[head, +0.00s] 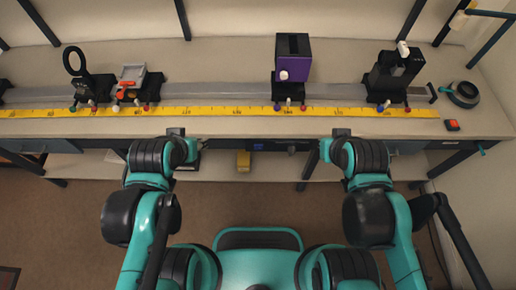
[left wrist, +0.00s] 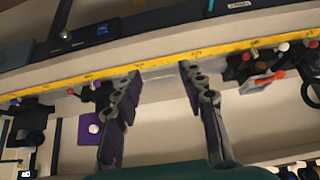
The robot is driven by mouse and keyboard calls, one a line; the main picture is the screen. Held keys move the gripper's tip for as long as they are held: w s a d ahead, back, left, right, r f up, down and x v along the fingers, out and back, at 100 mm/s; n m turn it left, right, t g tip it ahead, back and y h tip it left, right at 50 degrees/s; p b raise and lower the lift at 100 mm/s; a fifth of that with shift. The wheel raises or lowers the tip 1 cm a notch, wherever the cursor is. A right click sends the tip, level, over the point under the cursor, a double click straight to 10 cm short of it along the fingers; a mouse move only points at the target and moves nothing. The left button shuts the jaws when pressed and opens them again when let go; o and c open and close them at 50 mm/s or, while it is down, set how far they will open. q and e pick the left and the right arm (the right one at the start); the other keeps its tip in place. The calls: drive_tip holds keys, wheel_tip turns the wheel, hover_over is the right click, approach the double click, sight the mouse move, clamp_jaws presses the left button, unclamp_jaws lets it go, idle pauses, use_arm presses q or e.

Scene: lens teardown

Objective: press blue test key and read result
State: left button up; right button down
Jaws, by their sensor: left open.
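In the left wrist view a blue square (left wrist: 102,28) shows on a dark strip beyond the yellow scale. I cannot tell for sure that it is the test key, and no result is readable. My left gripper (head: 177,133) is at the front edge, to the left of the blue patch. In the left wrist view its two fingers (left wrist: 163,88) are spread with nothing between them. My right gripper (head: 341,133) is at the front edge to the right; its fingers are unclear.
A yellow scale (head: 210,111) runs along the bench with a grey rail behind it. On the rail stand a ring holder (head: 76,62), a purple box (head: 292,68) and a black mount (head: 394,72). A red button (head: 451,125) sits at right. The front strip is mostly clear.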

use_arm(q)
clamp_jaws()
idle(1.4)
